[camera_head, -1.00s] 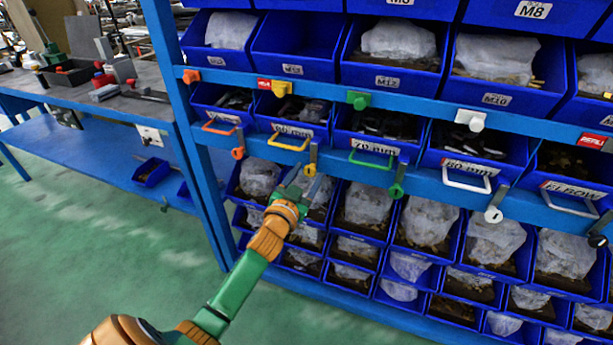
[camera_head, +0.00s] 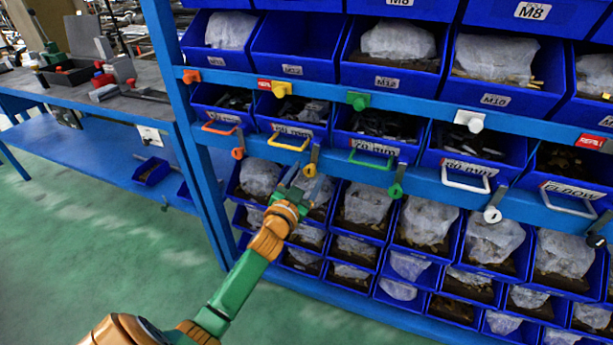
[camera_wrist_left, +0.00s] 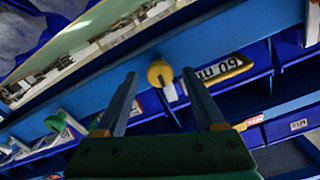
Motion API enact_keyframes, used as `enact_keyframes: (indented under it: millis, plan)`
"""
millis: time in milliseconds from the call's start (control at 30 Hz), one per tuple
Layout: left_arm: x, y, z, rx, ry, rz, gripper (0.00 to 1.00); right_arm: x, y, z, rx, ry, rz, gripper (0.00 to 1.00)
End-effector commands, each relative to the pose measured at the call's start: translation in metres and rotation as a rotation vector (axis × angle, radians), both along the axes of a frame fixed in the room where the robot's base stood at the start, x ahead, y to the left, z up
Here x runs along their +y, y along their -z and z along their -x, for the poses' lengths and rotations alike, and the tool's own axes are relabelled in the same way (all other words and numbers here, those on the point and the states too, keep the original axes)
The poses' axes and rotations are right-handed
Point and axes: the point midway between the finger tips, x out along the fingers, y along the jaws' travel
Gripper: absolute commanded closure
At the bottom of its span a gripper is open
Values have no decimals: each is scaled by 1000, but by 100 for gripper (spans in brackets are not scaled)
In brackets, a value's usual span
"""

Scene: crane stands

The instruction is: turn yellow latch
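The yellow latch (camera_head: 310,170) is a round yellow knob with a grey lever, on the blue shelf rail below the bin with the yellow handle. In the head view its lever points up. In the left wrist view the yellow latch (camera_wrist_left: 160,73) shows beyond and between my fingertips. My left gripper (camera_head: 298,181) is just left of and below the latch in the head view. Its fingers stand apart with nothing between them, as the left wrist view of the gripper (camera_wrist_left: 160,82) also shows. I cannot tell whether a finger touches the latch. My right gripper is not in view.
An orange latch (camera_head: 238,153) is to the left and a green latch (camera_head: 396,190) to the right on the same rail. The yellow bin handle (camera_head: 289,146) juts out just above. Blue bins with bagged parts fill the shelves below. Open floor lies to the left.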

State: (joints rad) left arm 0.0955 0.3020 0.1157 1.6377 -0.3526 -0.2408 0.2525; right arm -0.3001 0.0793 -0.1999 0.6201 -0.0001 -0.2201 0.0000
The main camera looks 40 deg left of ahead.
Motion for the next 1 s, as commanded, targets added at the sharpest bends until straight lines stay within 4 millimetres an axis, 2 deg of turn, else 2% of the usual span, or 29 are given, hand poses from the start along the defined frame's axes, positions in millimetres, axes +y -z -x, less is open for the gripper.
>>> enact_keyframes:
  millis: [133,400,500,900,967,1000]
  plan:
    - [-2,0,9,1,1,0,29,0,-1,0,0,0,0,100]
    - [-14,1,59,2,0,1,29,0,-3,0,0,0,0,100]
    - [-16,0,68,0,0,-1,29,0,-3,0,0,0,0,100]
    - [-17,0,69,0,0,0,29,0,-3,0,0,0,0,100]
    - [-17,6,69,17,1,6,29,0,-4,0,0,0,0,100]
    - [-18,18,69,51,2,18,29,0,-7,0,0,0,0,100]
